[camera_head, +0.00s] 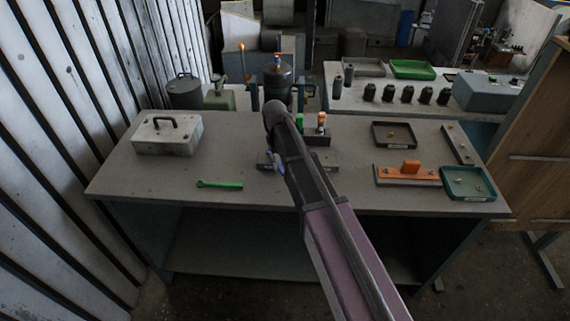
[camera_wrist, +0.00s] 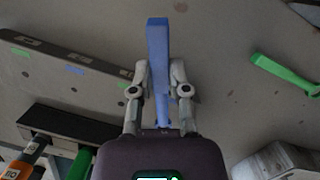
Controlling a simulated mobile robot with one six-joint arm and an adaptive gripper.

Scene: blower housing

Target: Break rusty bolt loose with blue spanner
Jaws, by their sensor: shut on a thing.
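My gripper (camera_wrist: 160,78) is shut on the blue spanner (camera_wrist: 157,42). In the wrist view the spanner stands out between the two fingers, its wide flat end away from the palm. In the head view only a bit of blue (camera_head: 279,162) shows beside my arm, which hides most of the gripper. The spanner appears to be above the grey bench; whether it touches anything cannot be told. I cannot make out a rusty bolt in either view.
A green spanner (camera_head: 220,184) lies on the bench (camera_head: 150,179), left of my gripper. A grey case (camera_head: 168,134) stands back left. A grey strip (camera_wrist: 45,60) with blue and green marks lies close by. An orange fixture (camera_head: 405,172) and trays (camera_head: 394,135) are on the right.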

